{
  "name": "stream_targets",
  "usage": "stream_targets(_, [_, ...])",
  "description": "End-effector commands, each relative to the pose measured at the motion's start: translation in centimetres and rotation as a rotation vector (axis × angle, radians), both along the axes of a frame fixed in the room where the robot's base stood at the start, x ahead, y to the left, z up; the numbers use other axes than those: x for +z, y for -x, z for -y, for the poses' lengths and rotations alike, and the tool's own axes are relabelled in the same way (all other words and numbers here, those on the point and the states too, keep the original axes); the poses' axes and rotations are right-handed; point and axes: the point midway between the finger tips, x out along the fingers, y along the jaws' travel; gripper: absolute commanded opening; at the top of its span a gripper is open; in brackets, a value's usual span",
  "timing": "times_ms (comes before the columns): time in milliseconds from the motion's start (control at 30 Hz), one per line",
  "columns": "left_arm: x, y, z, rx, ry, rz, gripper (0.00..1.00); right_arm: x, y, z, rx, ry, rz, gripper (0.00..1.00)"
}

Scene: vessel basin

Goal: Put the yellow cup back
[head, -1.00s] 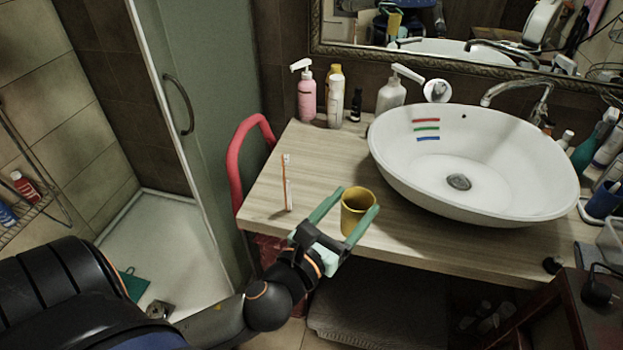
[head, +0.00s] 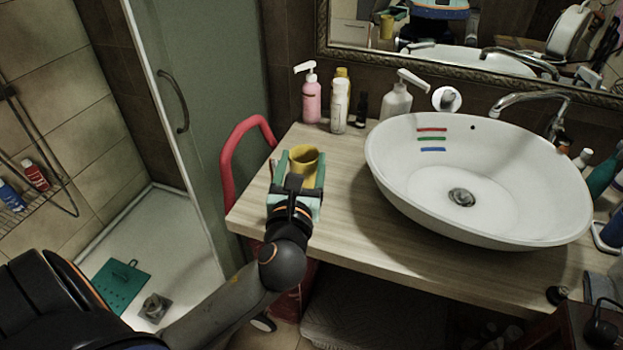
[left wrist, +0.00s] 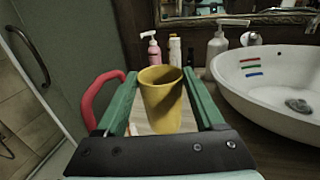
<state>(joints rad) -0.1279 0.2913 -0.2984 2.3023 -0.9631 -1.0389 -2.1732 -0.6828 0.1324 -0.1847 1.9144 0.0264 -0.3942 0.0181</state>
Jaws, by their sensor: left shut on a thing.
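The yellow cup (head: 304,166) is upright between the two green fingers of my left gripper (head: 302,158), which is shut on it. The cup is over the left part of the wooden counter (head: 345,215); I cannot tell whether its base touches the top. In the left wrist view the cup (left wrist: 162,100) fills the space between the fingers, its opening facing up. A toothbrush (head: 271,169) shows only as a thin sliver left of the gripper, mostly hidden. My right gripper is not in view.
A white basin (head: 400,190) takes up the counter's right side. A pink pump bottle (head: 311,98), a white bottle (head: 339,106) and a white pump bottle (head: 396,102) stand along the back. A red rail (head: 229,155) is left of the counter. The counter between cup and basin is clear.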

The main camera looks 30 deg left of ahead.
Motion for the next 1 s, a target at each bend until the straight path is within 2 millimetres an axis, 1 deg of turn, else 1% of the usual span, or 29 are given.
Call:
stream_targets(33, [-0.6,-1.3,-0.6,0.002,-0.003,0.001,0.17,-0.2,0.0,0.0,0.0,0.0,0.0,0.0])
stream_targets(200, [-2.6,-5.1,-2.5,0.001,-0.001,0.0,0.17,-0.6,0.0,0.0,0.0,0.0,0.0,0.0])
stream_targets(233, [-2.9,-5.7,-2.8,0.001,-0.001,0.0,0.17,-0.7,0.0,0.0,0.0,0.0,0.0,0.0])
stream_targets(267, [-3.6,-6.3,-3.1,0.001,0.0,-0.001,0.17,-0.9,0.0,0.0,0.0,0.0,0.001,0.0])
stream_targets(300, [-4.6,-6.8,-3.3,0.0,0.0,-0.002,0.17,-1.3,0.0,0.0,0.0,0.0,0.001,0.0])
stream_targets(400, [-6.4,-8.2,-3.9,-0.001,0.0,-0.001,0.17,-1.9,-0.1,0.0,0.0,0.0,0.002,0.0])
stream_targets(500, [-7.6,-9.1,-4.4,-0.002,0.0,-0.001,0.17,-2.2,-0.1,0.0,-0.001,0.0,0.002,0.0])
stream_targets(667, [-8.3,-9.8,-4.7,-0.003,0.0,0.001,0.17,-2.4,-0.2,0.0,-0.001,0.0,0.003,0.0])
stream_targets(767, [-9.0,-10.2,-4.9,-0.002,0.001,0.0,0.17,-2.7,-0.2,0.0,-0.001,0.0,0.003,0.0])
stream_targets(900, [-11.4,-10.2,-4.9,-0.002,0.002,-0.002,0.17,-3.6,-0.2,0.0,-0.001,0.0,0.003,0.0])
stream_targets(1000, [-12.0,-10.2,-4.8,-0.003,0.002,0.0,0.17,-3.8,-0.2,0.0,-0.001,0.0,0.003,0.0])
